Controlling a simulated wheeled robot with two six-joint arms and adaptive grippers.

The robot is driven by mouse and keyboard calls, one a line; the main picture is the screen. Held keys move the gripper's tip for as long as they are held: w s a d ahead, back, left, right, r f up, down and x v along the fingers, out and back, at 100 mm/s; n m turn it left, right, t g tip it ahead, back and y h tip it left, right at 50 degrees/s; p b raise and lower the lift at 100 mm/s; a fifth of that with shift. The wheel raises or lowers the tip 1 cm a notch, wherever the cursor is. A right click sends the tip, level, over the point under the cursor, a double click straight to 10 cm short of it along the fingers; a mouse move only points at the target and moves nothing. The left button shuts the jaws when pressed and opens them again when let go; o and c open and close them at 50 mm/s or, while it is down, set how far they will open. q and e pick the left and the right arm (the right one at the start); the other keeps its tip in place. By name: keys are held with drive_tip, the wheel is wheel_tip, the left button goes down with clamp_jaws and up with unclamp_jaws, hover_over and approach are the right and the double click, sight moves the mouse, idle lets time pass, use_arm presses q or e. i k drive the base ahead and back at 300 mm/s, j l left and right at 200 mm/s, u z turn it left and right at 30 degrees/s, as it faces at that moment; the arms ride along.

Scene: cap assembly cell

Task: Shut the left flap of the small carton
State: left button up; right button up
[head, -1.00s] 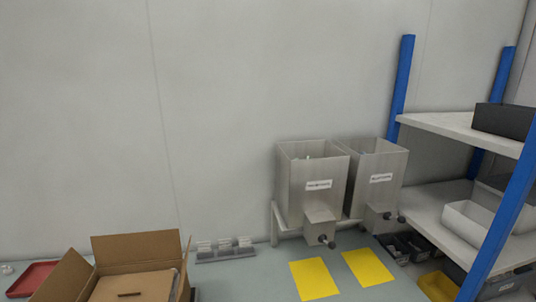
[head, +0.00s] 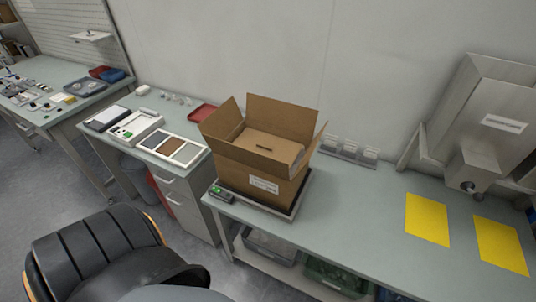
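The small carton (head: 263,160) is a brown cardboard box with a white label on its front. It stands upright on a dark scale platform (head: 293,209) near the front left of the bench. Its flaps stand open. The left flap (head: 222,119) sticks up and leans outward. A flat brown piece with a dark slot lies inside the opening. Neither of my grippers shows in the head view.
Two yellow sheets (head: 427,220) lie on the bench to the right, below a metal hopper (head: 485,125).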

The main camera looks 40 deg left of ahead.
sight(220, 123)
drive_tip(key=u, duration=1.7)
drive_tip(key=z, duration=0.55)
drive_tip(key=i+j+z, duration=0.1)
drive_tip(key=j+z, duration=0.3)
drive_tip(key=j, duration=0.25)
drive_tip(key=j+z, duration=0.4)
drive_tip(key=j, duration=0.2)
drive_tip(key=j+z, duration=0.4)
drive_tip(key=j, duration=0.25)
drive_tip(key=k, duration=0.05)
